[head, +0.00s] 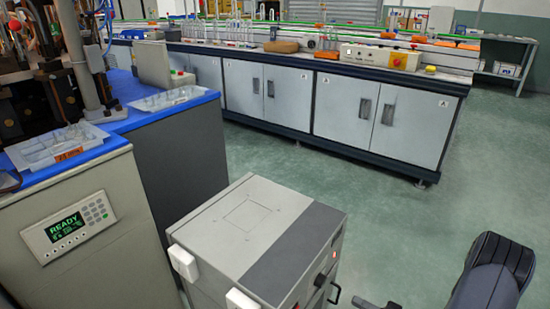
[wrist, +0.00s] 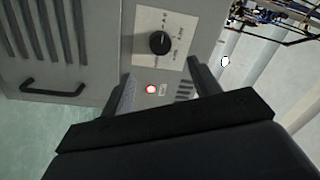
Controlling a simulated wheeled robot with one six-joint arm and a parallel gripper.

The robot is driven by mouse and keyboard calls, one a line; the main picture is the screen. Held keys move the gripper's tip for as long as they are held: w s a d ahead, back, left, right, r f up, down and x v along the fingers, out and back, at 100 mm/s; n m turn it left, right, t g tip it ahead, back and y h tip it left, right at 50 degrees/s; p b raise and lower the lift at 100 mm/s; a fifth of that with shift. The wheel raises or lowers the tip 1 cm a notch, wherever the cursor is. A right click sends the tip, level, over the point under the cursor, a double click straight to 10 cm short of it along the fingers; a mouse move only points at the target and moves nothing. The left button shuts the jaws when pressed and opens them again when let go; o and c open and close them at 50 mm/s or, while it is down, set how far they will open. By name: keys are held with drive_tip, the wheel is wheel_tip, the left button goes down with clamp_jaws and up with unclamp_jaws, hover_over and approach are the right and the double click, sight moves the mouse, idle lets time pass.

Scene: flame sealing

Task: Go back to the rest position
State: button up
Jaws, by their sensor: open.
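My gripper (wrist: 162,83) is open in the wrist view, with its two dark fingers apart and nothing held between them. It faces the front of a grey box-shaped unit (wrist: 95,50), with a black knob (wrist: 160,43) on a pale panel and a lit red light (wrist: 150,89). The light shows between the fingers; I cannot tell the exact distance to the panel. In the head view the same grey unit (head: 225,225) stands on the floor, and my dark arm is at the lower right, apart from it. My gripper's fingers are not clear there.
A bench with a keypad showing READY (head: 68,228) stands at the left, with clear trays (head: 55,148) on its blue top. A long lab bench (head: 340,110) with grey cabinets runs along the back. The green floor (head: 400,225) is clear between the unit and the back bench.

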sight(324, 283)
drive_tip(key=b+x, duration=0.2)
drive_tip(key=x, duration=0.8)
drive_tip(key=shift+a+f+b, duration=0.15)
drive_tip(key=shift+a+b, duration=0.05)
drive_tip(key=shift+b, duration=0.1)
drive_tip(key=m+p, duration=0.1)
drive_tip(key=m, duration=0.5)
drive_tip(key=m+t+h+p, duration=0.1)
drive_tip(key=m+p, duration=0.1)
drive_tip(key=m, duration=0.3)
drive_tip(key=r+m+p, duration=0.1)
drive_tip(key=m, duration=0.5)
drive_tip(key=shift+a+m, duration=0.15)
drive_tip(key=shift+m, duration=0.15)
drive_tip(key=m+p, duration=0.3)
drive_tip(key=m, duration=0.1)
drive_tip(key=shift+h, duration=0.4)
drive_tip(key=shift+m+p, duration=0.6)
drive_tip(key=shift+m, duration=0.3)
drive_tip(key=shift+f, duration=0.1)
